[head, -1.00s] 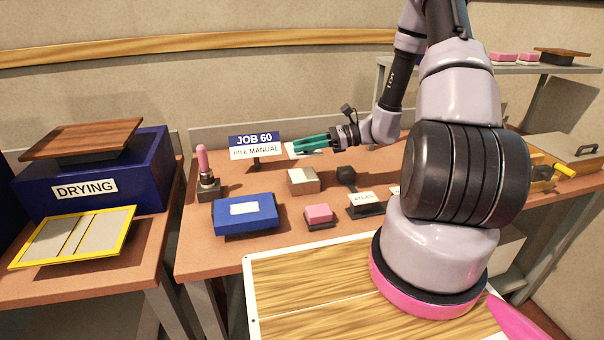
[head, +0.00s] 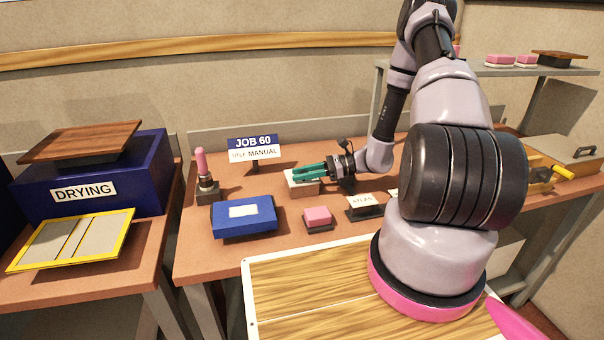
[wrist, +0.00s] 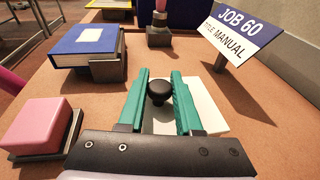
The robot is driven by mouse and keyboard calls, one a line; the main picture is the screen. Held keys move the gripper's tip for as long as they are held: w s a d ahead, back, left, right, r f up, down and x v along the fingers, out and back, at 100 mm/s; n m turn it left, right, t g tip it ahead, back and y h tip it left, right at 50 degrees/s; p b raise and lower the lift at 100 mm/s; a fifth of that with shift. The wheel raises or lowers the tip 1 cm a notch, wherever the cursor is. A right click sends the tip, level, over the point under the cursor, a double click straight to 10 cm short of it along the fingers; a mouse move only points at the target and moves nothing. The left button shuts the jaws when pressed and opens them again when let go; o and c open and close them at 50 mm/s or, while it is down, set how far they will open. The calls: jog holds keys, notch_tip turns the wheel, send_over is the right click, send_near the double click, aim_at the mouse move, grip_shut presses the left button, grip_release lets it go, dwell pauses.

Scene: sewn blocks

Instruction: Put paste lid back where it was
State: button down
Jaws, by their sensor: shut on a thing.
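My gripper (head: 300,173) is shut on the black knob of the paste lid; the wrist view shows the knob between the teal fingers (wrist: 160,75). The paste lid (wrist: 207,106) is a pale flat plate beneath the fingers, partly hidden by them. In the head view the lid and fingers are over the small pale paste box (head: 302,189) on the bench. The fingers hide much of the box's top, so I cannot tell whether the lid rests on it or hovers just above.
A JOB 60 sign (head: 255,148) stands behind left. A blue book (head: 243,217) on a stand, a pink block (head: 318,214) on a dark base and a dark stand with a white card (head: 365,203) are in front. A pink-topped tool (head: 201,165) stands at left.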

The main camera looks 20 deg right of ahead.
jog(key=c, duration=0.6)
grip_release()
jog(key=shift+d+r, duration=0.15)
jog(key=shift+d, duration=0.05)
jog(key=v, duration=1.2)
jog(key=s+a+r+n+g+h, duration=0.1)
jog(key=s+a+r+n+h, duration=0.15)
jog(key=r, duration=0.45)
jog(key=s+a+r+n+g+h, duration=0.1)
jog(key=r+n+h, duration=0.25)
jog(key=r, duration=0.25)
jog(key=s+a+r+n+g+h, duration=0.1)
jog(key=s+a+r+n+h, duration=0.15)
jog(key=r, duration=0.45)
jog(key=s+a+r+n+t+h, duration=0.1)
jog(key=s+r+n+t+h, duration=0.4)
jog(key=s+r, duration=0.7)
notch_tip(320, 180, up, 4)
jog(key=shift+r+n+t, duration=0.25)
jog(key=shift+n+t, duration=0.85)
jog(key=shift+n, duration=0.15)
jog(key=shift+s+a, duration=0.1)
